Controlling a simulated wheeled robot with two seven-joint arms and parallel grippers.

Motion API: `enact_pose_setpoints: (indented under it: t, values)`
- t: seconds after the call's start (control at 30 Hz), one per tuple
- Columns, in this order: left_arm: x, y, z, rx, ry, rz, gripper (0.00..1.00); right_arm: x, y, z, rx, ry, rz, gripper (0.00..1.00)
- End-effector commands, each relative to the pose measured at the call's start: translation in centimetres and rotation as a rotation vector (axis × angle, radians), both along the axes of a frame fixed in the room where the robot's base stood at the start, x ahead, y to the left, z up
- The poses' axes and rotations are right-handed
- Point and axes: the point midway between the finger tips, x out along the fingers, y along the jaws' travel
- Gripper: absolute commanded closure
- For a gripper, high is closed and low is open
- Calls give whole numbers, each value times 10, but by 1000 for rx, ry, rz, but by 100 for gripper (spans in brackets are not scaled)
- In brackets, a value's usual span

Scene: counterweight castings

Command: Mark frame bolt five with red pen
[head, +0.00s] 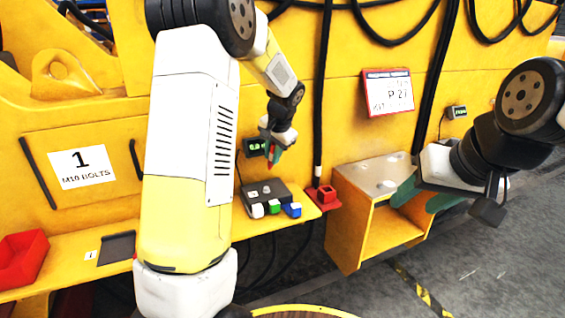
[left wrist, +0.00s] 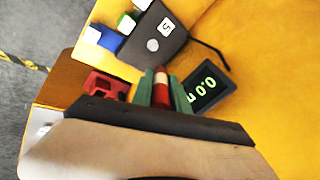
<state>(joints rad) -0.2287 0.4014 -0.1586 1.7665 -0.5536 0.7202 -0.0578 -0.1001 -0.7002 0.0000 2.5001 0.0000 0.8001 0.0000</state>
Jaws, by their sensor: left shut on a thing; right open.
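My left gripper (head: 272,152) is shut on a red pen with a pale band (left wrist: 161,83), held between its green fingers in the left wrist view. The gripper is above and apart from a dark block (head: 268,191) on the yellow ledge. In the left wrist view the block (left wrist: 150,57) carries a white label "5" (left wrist: 166,25) and a round pale disc (left wrist: 152,45). I cannot tell whether the disc is bolt five or bears a mark. My right gripper (head: 424,199) is open and empty at the right.
White, green (head: 274,207) and blue (head: 292,210) pieces line the block's front. A red holder (head: 327,194) stands right of it. A small display (head: 256,147) is on the yellow wall behind. A yellow open box (head: 347,215) is below my right gripper. A red bin (head: 22,258) is far left.

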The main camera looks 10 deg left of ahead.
Motion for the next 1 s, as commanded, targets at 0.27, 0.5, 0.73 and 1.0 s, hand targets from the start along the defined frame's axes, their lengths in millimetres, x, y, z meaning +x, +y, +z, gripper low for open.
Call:
enact_pose_setpoints:
  t: [0.27,0.5,0.73,1.0]
  values:
    - [2,1,-11,9,-6,-9,100,0,0,0,0,0,0,50]
    - [2,0,-37,10,-5,-10,100,0,0,0,0,0,0,50]
    - [2,1,-52,9,-7,-8,100,0,0,0,0,0,0,50]
    - [2,1,-56,9,-7,-8,100,0,0,0,0,0,0,50]
